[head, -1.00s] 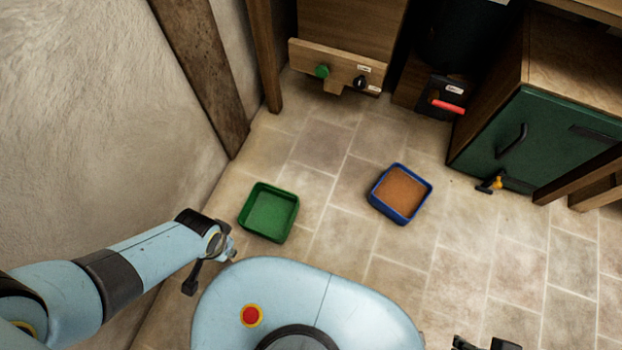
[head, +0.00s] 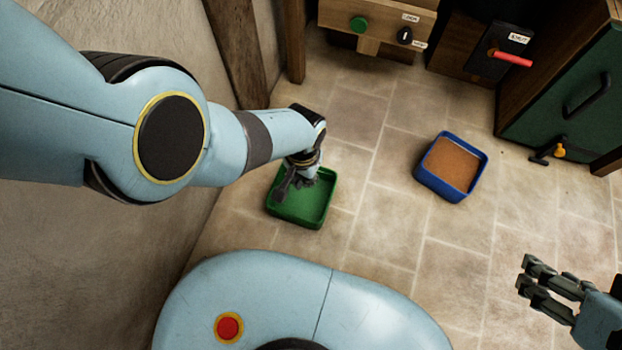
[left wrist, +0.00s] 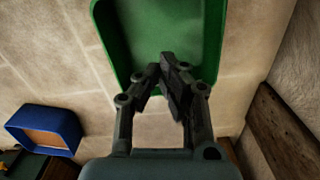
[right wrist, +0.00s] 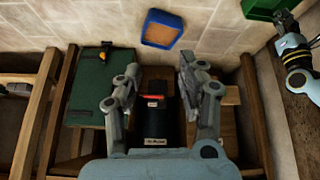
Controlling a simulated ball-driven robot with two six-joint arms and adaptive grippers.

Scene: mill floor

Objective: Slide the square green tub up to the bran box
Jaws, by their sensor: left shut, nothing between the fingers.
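The square green tub (head: 312,212) is empty and stands on the floor at the middle left of the head view. The blue box with brown filling (head: 453,190), which looks like the bran box, stands to its right, with bare floor between them. My left gripper (head: 290,186) is shut and empty at the tub's back left part. In the left wrist view its fingertips (left wrist: 163,68) overlap the tub's rim (left wrist: 112,60); I cannot tell whether they touch. My right gripper (head: 540,281) is open and empty, at the right of the head view, away from both containers.
A wall and wooden post (head: 238,50) stand close on the tub's left. The tiled floor between tub and box is clear.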

